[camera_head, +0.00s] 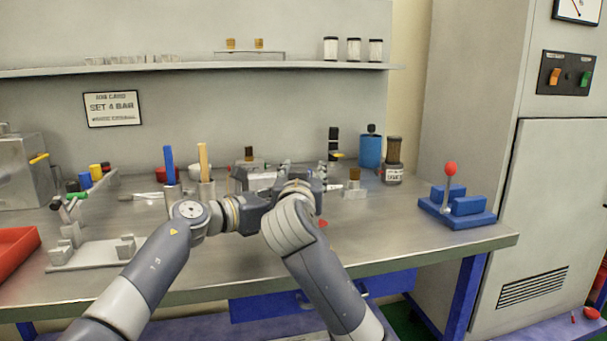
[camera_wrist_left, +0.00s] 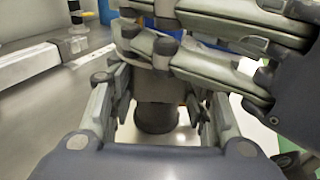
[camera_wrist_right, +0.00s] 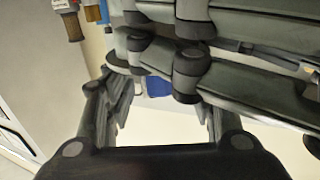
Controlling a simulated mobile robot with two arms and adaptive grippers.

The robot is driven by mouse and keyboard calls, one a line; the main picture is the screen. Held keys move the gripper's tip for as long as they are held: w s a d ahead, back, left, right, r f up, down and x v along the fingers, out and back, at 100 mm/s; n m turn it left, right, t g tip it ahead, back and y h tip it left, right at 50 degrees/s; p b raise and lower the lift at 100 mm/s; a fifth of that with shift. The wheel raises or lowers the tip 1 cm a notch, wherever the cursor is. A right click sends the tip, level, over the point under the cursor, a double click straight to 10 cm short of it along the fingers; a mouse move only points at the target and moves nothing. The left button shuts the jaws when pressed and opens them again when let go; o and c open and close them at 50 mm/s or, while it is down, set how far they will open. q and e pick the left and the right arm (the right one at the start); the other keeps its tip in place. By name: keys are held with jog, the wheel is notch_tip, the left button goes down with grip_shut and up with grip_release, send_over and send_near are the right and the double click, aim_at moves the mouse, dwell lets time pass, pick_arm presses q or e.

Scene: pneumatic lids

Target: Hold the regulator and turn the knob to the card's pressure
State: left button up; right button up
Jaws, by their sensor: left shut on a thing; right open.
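The card (camera_head: 112,108) on the back wall reads "SET 4 BAR". My left gripper (camera_head: 268,194) is above the middle of the bench, partly covered by my right arm. In the left wrist view a dark round part (camera_wrist_left: 156,118), probably of the regulator, shows between its fingers (camera_wrist_left: 158,100); it is shut on this thing. My right gripper (camera_head: 292,178) is close beside the left one, and the fingers of the two cross in both wrist views. It is open, with nothing clearly between its fingers (camera_wrist_right: 160,100). The knob and gauge reading cannot be made out.
A blue post (camera_head: 169,165) and a tan post (camera_head: 204,162) stand left of my grippers. A blue lever block (camera_head: 468,205) with a red ball is at the right. A pale fixture (camera_head: 95,254) and a red tray (camera_head: 14,250) are at the left. The bench's front right is clear.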

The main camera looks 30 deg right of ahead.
pick_arm(q)
jog(key=shift+f, duration=0.25)
pick_arm(e)
jog(key=v, duration=1.1)
jog(key=shift+s, duration=0.2)
jog(key=shift+a, duration=0.1)
pick_arm(q)
jog(key=o, duration=0.9)
jog(key=shift+o, duration=1.3)
jog(key=shift+w+d, duration=0.1)
jog(key=shift+r, duration=0.15)
jog(key=shift+a, duration=0.2)
